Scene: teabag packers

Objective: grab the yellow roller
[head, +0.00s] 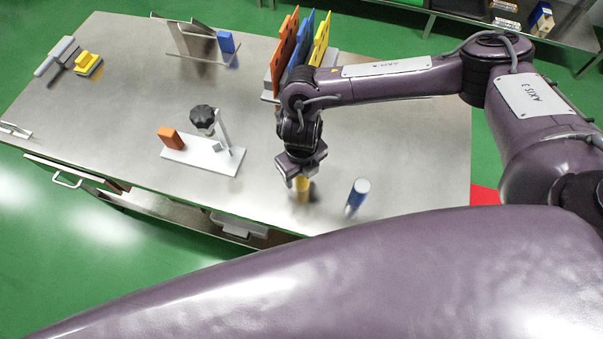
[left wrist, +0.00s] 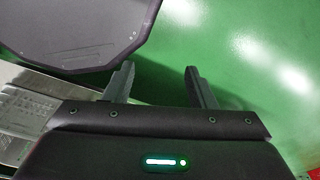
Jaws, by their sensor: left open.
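The yellow roller (head: 302,187) stands on the steel table near its front edge. My right gripper (head: 299,173) points down right over it and hides its upper part. I cannot tell whether the fingers are around the roller or only above it, or whether they are open or shut. My left gripper (left wrist: 162,82) shows in the left wrist view with its two fingers apart and nothing between them, over green floor. The left gripper does not show in the head view.
A blue and white roller (head: 357,193) stands just right of the yellow one. A white fixture (head: 205,155) with a black knob and an orange block is to the left. Upright orange, blue and yellow plates (head: 300,45) stand behind the right arm. The table's left middle is clear.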

